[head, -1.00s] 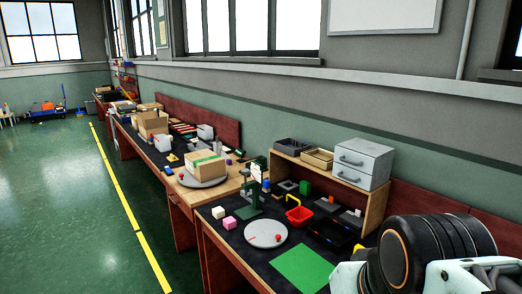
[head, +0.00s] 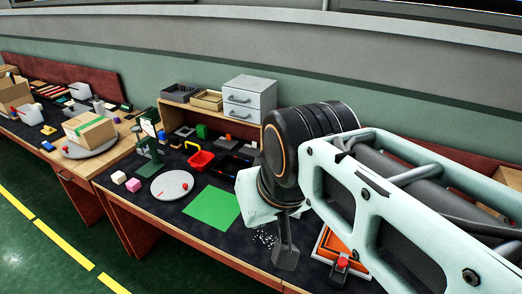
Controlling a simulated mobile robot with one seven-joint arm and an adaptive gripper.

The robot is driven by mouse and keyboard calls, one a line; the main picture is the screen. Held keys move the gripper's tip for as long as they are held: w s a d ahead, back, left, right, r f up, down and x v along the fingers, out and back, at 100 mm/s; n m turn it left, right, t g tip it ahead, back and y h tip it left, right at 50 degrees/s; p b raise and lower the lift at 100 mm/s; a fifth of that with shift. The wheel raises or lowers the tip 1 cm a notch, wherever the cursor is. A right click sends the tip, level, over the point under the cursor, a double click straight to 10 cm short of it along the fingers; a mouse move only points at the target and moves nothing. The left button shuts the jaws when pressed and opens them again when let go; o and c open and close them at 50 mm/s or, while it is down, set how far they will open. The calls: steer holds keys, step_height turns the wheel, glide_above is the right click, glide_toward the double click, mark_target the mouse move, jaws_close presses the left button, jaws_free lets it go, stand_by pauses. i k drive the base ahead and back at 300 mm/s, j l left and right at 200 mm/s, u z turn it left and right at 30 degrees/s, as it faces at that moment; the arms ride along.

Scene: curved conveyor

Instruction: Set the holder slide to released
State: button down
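My arm fills the right side of the head view.
Grey drawers (head: 249,99) stand on a wooden shelf behind. Open floor lies at left.

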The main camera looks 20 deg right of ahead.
mark_target(341, 262)
steer(key=z, duration=1.2)
steer(key=i+l, duration=0.15)
steer(key=l, duration=0.15)
steer(key=j+z, duration=0.4)
steer(key=k, duration=0.3)
steer(key=i+j+z, duration=0.25)
steer(key=j+z, duration=0.25)
steer(key=j, duration=0.15)
steer(key=k+j, duration=0.15)
steer(key=j, duration=0.15)
